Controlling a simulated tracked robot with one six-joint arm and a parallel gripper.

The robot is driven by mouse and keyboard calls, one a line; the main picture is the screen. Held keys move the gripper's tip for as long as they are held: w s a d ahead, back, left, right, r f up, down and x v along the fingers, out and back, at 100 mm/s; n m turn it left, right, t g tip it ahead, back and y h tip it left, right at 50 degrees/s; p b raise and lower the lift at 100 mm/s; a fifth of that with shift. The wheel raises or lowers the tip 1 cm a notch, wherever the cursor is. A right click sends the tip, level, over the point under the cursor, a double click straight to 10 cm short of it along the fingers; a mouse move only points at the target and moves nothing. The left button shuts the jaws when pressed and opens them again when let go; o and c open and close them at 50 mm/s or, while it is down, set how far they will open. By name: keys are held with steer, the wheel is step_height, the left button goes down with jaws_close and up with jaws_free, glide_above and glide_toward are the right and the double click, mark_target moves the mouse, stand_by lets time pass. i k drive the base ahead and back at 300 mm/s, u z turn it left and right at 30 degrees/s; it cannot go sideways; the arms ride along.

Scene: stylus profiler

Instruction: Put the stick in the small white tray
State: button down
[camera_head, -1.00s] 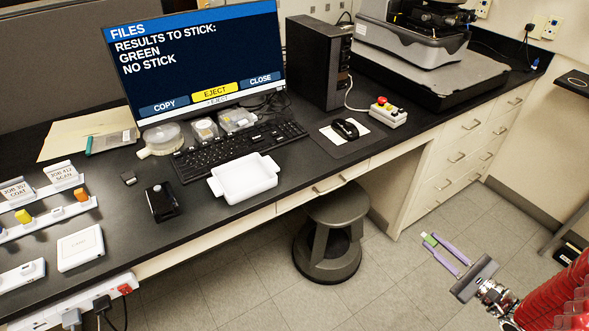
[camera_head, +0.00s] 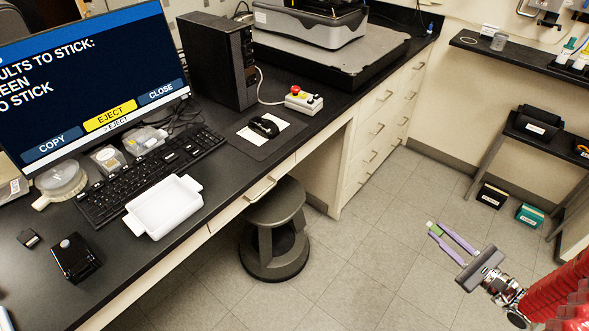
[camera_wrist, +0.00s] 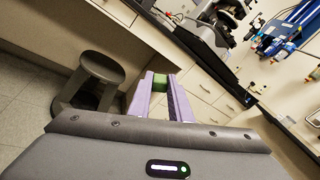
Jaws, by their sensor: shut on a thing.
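My gripper (camera_head: 451,242) is at the lower right of the head view, over the floor and well away from the bench. Its purple fingers are shut on a small green stick (camera_head: 434,228) at their tips. The green stick also shows between the fingertips in the wrist view (camera_wrist: 160,82). The small white tray (camera_head: 152,217), shallow and with tab handles, lies on the black bench in front of the keyboard. It looks empty.
A dark stool (camera_head: 275,235) stands under the bench's front edge. A mouse (camera_head: 264,127) and button box (camera_head: 303,101) lie farther right. Open floor separates my gripper and the bench.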

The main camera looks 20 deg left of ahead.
mark_target(166, 209)
steer(key=k, duration=1)
steer(key=z, duration=1.95)
steer(key=i, duration=0.15)
steer(key=u, duration=4.3)
